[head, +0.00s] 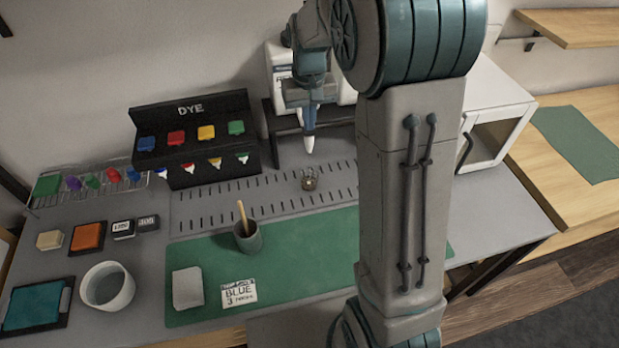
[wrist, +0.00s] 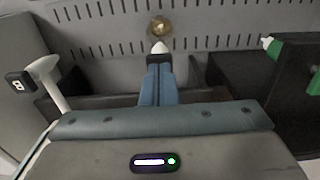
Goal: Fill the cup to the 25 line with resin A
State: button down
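The cup (head: 309,180) is small and clear and stands upright on the slotted grey plate. In the wrist view the cup (wrist: 159,26) shows an amber tint inside; its lines and exact level are too small to read. A white resin dispenser (head: 279,70) stands behind it, its label partly hidden by my arm. A white nozzle (head: 309,142) points down behind and above the cup, and its tip (wrist: 160,47) shows just past my fingers. My gripper (wrist: 158,64) has its fingers together directly over this nozzle. Any contact below the fingers is hidden.
A second white spout (wrist: 50,82) with a black tag stands left in the wrist view. A black DYE rack (head: 190,112) is left of the dispenser. A grey pot with a stick (head: 247,236) and an order card (head: 239,294) are on the green mat (head: 310,250).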

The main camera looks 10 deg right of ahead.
dwell(0.4)
jog(key=shift+r+p, duration=0.6)
jog(key=shift+r, duration=0.15)
dwell(1.0)
notch_tip(320, 180, up, 6)
jog(key=p, duration=0.4)
jog(key=shift+s, duration=0.1)
dwell(0.5)
jog(key=s+r+t, duration=0.1)
jog(key=s+r, duration=0.1)
jog(key=s, duration=0.9)
jog(key=s+r+t, duration=0.1)
jog(key=s+t, duration=0.1)
jog(key=s, duration=1)
jog(key=shift+r, duration=0.4)
